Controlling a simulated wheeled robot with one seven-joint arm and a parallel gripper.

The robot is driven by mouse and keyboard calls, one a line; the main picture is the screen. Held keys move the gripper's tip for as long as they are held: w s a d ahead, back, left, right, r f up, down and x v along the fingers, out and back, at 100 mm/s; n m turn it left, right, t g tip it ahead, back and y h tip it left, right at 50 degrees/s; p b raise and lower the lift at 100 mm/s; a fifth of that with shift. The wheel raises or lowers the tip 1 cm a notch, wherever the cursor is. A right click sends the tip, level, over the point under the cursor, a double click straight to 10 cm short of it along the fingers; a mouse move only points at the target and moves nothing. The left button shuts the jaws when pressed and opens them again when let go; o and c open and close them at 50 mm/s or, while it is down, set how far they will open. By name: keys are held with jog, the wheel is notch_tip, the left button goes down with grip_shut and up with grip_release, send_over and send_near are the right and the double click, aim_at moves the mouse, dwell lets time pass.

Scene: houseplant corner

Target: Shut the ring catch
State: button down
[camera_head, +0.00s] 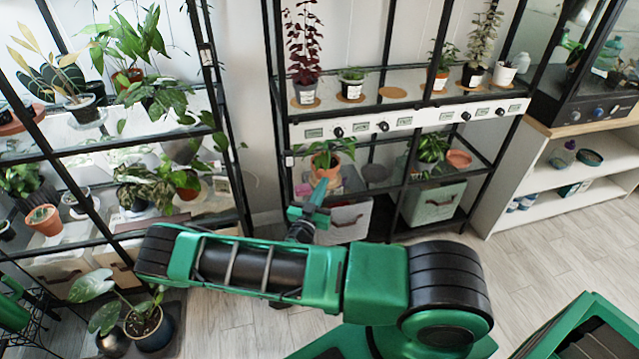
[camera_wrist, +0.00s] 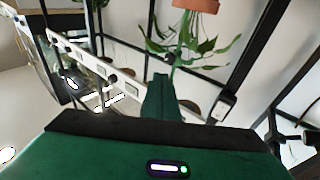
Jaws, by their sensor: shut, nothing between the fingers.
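I cannot make out the ring catch for certain in either view. My gripper (camera_head: 318,190) reaches toward the middle shelf unit, in front of a potted plant. In the wrist view its green fingers (camera_wrist: 160,82) are together, with nothing seen between them. The terracotta pot (camera_head: 327,159) with green leaves appears just beyond the fingertips in the head view. In the upside-down wrist view the pot (camera_wrist: 197,5) is at the top edge and its leaves (camera_wrist: 190,45) hang above the fingers. I cannot tell whether the fingers touch the leaves.
A white strip (camera_head: 375,125) with several labels and dark knobs runs along the middle shelf unit; it also shows in the wrist view (camera_wrist: 100,70). Black posts frame the unit. A pale bin (camera_head: 433,204) sits low. Plants fill the left rack. Wooden floor (camera_head: 540,250) is clear at right.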

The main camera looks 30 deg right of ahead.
jog(key=s+d+r+m+g+y, duration=0.3)
jog(key=s+d+r+g, duration=0.2)
jog(key=s+g, duration=0.35)
jog(key=s+d+r+m+g+y, duration=0.25)
jog(key=s+d+r+g, duration=0.3)
jog(key=s+g, duration=0.3)
jog(key=s+a+r+n+t+y, duration=0.2)
jog(key=s+a+r+n+y, duration=0.2)
jog(key=s+r, duration=0.4)
jog(key=s+a+r+n+t+y, duration=0.2)
jog(key=s+a+r+n+y, duration=0.3)
jog(key=s+a+r, duration=0.3)
jog(key=shift+s+a+y, duration=0.15)
jog(key=shift+s+y, duration=0.5)
jog(key=shift+s, duration=0.4)
jog(key=shift+s+n, duration=0.1)
jog(key=shift+n, duration=0.15)
